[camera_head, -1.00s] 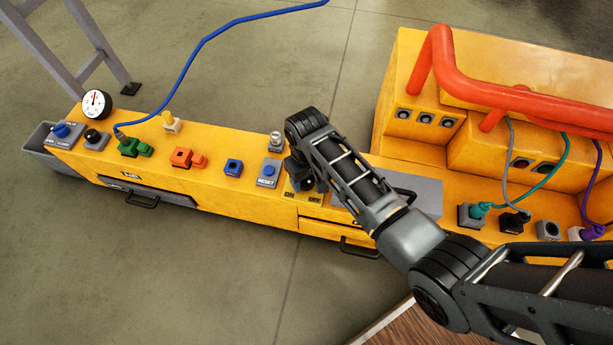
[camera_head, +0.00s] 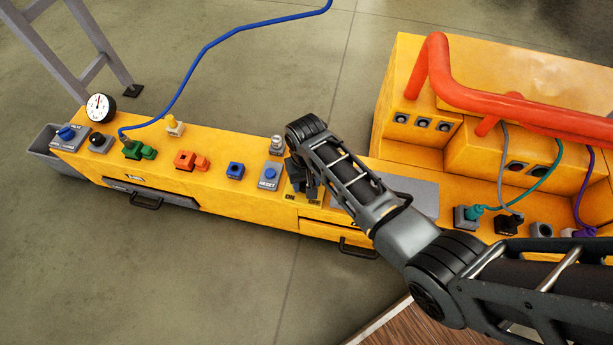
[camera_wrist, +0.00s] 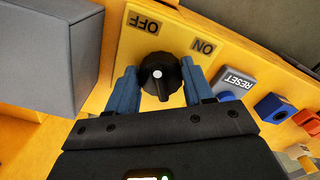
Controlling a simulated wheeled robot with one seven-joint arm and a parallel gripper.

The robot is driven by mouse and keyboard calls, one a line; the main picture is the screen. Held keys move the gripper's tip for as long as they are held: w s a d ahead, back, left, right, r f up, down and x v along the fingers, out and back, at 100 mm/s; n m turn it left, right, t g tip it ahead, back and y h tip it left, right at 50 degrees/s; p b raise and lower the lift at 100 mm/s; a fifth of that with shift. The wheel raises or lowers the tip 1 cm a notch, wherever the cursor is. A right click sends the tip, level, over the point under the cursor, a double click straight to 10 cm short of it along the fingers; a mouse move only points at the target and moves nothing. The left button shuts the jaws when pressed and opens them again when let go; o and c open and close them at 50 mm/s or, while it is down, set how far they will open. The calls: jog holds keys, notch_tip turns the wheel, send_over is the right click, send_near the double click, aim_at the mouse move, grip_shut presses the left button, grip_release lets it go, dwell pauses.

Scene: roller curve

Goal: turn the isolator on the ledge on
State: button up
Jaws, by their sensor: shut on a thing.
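The isolator is a yellow plate (camera_wrist: 176,38) with OFF and ON labels and a round black knob (camera_wrist: 160,80) bearing a white dot. In the wrist view OFF sits above the knob and ON to its upper right, both upside down. My gripper (camera_wrist: 158,72) is shut on the knob, one blue finger on each side. The white dot faces the camera; I cannot tell for sure which label the knob points to. In the head view my gripper (camera_head: 303,185) hides most of the isolator plate (camera_head: 290,197) on the yellow ledge (camera_head: 220,197).
The blue RESET button (camera_head: 270,174) and a blue block (camera_head: 235,170) stand left of the isolator. A grey box (camera_wrist: 45,55) stands close beside it. A red pipe (camera_head: 500,95) and cabled plugs are on the right. A drawer handle (camera_head: 357,249) sticks out below.

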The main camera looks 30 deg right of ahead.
jog(key=m+p, duration=0.2)
jog(key=m, duration=0.1)
jog(key=shift+a+r+m, duration=0.1)
jog(key=shift+r+m, duration=0.05)
jog(key=shift+m, duration=0.15)
jog(key=m+p, duration=0.2)
jog(key=m, duration=0.2)
jog(key=shift+w+a+m, duration=0.1)
jog(key=shift+m, duration=0.2)
jog(key=m+p, duration=0.1)
jog(key=m, duration=0.2)
jog(key=shift+m, duration=0.3)
jog(key=shift+w+m+p, duration=0.15)
jog(key=shift+m+p, duration=0.3)
jog(key=shift+m, duration=1.25)
jog(key=o, duration=1)
jog(key=shift+o, duration=0.2)
jog(key=shift+r+p, duration=1.75)
jog(key=shift+r, duration=2)
